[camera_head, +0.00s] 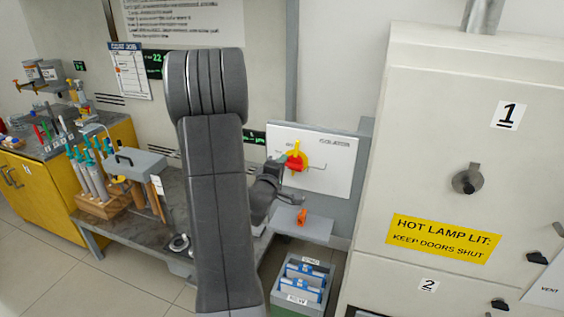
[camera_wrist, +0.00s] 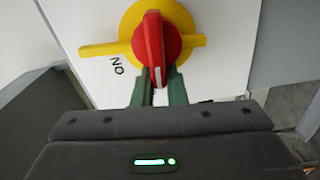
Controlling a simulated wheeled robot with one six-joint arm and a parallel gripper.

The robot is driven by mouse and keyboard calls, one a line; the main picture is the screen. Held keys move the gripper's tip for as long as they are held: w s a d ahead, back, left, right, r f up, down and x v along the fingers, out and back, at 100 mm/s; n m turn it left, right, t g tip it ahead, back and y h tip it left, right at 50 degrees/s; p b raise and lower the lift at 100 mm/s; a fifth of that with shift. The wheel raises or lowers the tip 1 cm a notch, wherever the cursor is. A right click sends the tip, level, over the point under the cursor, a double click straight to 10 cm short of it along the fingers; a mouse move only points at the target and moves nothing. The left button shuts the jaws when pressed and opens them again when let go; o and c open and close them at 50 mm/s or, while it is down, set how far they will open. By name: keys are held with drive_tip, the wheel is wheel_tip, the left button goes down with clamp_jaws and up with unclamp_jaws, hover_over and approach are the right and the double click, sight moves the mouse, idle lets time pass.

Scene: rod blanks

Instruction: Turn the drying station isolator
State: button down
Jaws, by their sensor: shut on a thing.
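The isolator is a red handle on a yellow disc, mounted on a white panel (camera_head: 335,177). In the head view the red and yellow isolator (camera_head: 297,157) shows just beyond my gripper (camera_head: 277,165), whose fingers are small there. In the wrist view the red handle (camera_wrist: 150,38) stands nearly upright over the yellow disc (camera_wrist: 128,22), which has yellow arms to left and right. The word ON is printed at lower left of the disc. My gripper (camera_wrist: 160,83) is shut on the lower end of the red handle, with one green finger on each side.
A grey shelf (camera_head: 302,223) with an orange item (camera_head: 301,217) is below the panel. A grey crate (camera_head: 301,283) of blue-marked boxes stands on the floor. A large cream cabinet (camera_head: 450,130) with a hot lamp sign is close on the right. A cluttered bench is at left.

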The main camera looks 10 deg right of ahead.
drive_tip(key=shift+s+d+f+n, duration=0.15)
drive_tip(key=shift+s+f+n, duration=0.05)
drive_tip(key=shift+f+n, duration=0.3)
drive_tip(key=c, duration=1.5)
unclamp_jaws()
drive_tip(key=shift+o, duration=0.2)
drive_tip(key=shift+d+r, duration=0.15)
drive_tip(key=b+v, duration=0.2)
drive_tip(key=v, duration=1.2)
drive_tip(key=shift+w+r, duration=0.1)
